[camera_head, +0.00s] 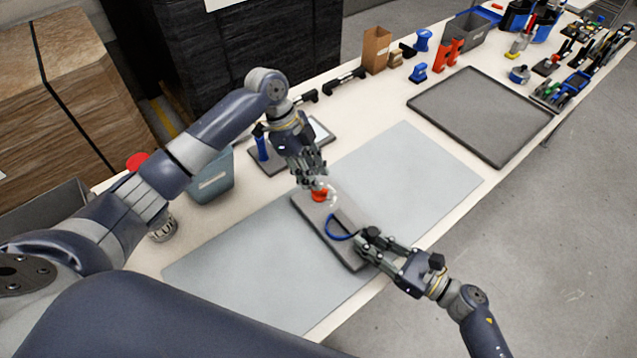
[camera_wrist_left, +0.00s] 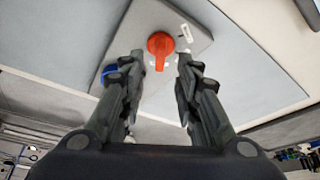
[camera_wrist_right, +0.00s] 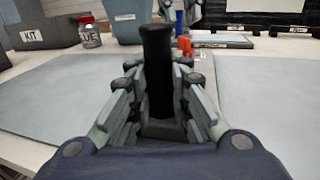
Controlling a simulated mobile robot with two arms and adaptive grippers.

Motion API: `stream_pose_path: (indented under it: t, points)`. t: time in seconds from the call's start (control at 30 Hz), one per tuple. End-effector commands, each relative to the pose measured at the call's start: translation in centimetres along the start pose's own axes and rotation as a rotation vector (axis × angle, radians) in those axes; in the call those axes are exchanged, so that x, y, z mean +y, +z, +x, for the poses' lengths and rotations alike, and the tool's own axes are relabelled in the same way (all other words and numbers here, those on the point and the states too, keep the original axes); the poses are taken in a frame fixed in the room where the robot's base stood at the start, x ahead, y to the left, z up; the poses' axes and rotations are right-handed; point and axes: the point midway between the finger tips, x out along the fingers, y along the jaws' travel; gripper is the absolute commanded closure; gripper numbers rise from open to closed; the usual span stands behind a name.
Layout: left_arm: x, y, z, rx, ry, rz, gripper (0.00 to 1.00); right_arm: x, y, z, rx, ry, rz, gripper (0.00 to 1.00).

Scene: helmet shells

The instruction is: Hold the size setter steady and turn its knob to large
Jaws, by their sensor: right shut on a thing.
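The size setter is a grey plate (camera_head: 313,222) on the light blue-grey mat, with a red-orange knob (camera_head: 320,194), a blue curved piece (camera_head: 338,228) and a black upright handle (camera_wrist_right: 157,75). My left gripper (camera_head: 316,186) is right above the knob. In the left wrist view my left gripper (camera_wrist_left: 158,62) is open, its fingers on either side of the red knob (camera_wrist_left: 160,46), with gaps between; contact is not visible. A small white mark shows beside the knob. My right gripper (camera_head: 364,242) is shut on the black handle at the plate's near end.
The mat (camera_head: 420,160) is clear around the setter. A grey-blue bin (camera_head: 212,178) and a board with a blue post (camera_head: 262,148) stand behind. An empty dark tray (camera_head: 480,112) lies to the right. Red and blue parts (camera_head: 447,52) stand at the back.

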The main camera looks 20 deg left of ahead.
Motion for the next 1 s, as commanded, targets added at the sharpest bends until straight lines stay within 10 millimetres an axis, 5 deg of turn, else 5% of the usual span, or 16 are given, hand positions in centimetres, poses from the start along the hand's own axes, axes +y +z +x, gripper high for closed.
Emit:
stream_pose_path:
  t: [0.23, 0.63, 0.77, 1.0]
  points:
    - [0.0, 0.0, 3.4, 0.001, 0.001, -0.001, 0.70, 0.0, -0.1, 0.0, 0.001, 0.000, 0.000, 1.00]
    - [0.0, 0.0, 4.2, 0.000, -0.001, 0.000, 0.70, 0.0, -0.1, 0.0, 0.001, 0.000, 0.000, 1.00]
    - [0.0, 0.0, 4.1, 0.000, -0.001, 0.000, 0.99, 0.0, -0.1, 0.0, 0.001, 0.000, 0.000, 1.00]
    - [0.0, 0.0, 4.1, 0.000, -0.002, -0.001, 1.00, 0.0, -0.1, 0.0, 0.001, 0.000, 0.000, 1.00]
